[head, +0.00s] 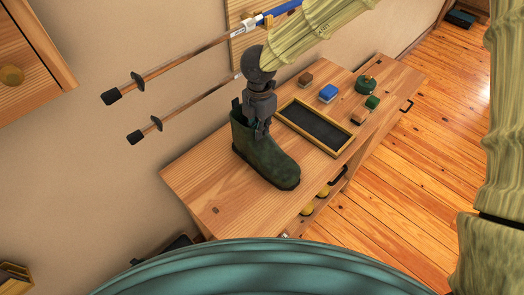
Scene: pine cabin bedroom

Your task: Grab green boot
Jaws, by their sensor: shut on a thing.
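The green boot (265,160) stands upright on the wooden cabinet top (215,195), its toe pointing to the lower right. My gripper (258,125) is over the boot's opening and is shut on its upper shaft. The fingertips are partly hidden at the boot's rim. I cannot tell whether the sole is lifted off the wood.
A dark framed tray (290,110) lies right behind the boot. Small blocks, including a blue one (328,93), and a round green item (366,85) lie beyond it. Hiking poles (180,63) hang on the wall. Bare wood lies left of the boot.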

